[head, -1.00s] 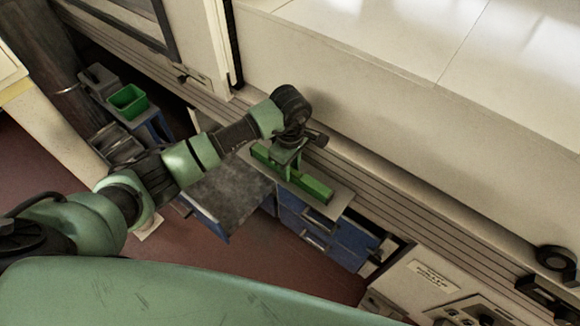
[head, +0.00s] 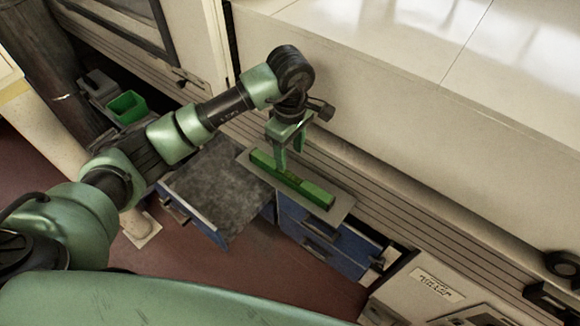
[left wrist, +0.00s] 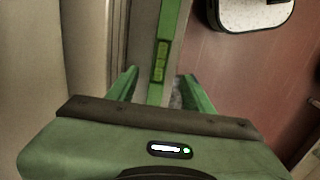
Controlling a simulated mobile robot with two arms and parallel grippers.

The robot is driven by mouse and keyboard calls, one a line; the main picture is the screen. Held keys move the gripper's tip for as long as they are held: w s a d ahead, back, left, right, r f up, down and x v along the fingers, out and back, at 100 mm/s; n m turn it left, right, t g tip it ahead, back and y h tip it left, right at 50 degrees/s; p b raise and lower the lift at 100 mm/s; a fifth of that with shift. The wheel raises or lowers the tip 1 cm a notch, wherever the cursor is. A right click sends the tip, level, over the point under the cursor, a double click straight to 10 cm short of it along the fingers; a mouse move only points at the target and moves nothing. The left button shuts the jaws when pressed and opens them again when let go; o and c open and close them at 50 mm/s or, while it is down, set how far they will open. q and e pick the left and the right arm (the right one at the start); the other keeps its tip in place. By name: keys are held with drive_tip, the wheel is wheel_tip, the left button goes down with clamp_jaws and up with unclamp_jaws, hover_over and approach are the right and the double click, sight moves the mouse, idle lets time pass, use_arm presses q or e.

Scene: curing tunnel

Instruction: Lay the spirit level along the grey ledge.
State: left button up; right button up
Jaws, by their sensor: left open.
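The spirit level (head: 291,181) is a long green bar lying flat along the grey ledge (head: 341,207), its length running with the ledge's. In the left wrist view the level (left wrist: 166,42) runs away between the fingers, with a strip of the ledge (left wrist: 142,40) beside it. My left gripper (head: 290,160) is open and above the level, its fingers clear of it or nearly so; the exact gap is hard to tell. It also shows open in the left wrist view (left wrist: 160,78). My right gripper is out of view.
Blue drawers (head: 322,240) stand under the ledge, and an open drawer (head: 215,190) juts out to its left. The large cream tunnel housing (head: 400,110) rises close behind the ledge. A green bin (head: 126,107) stands at the far left.

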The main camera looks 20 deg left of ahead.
use_arm(q)
drive_tip(key=shift+r, duration=1.45)
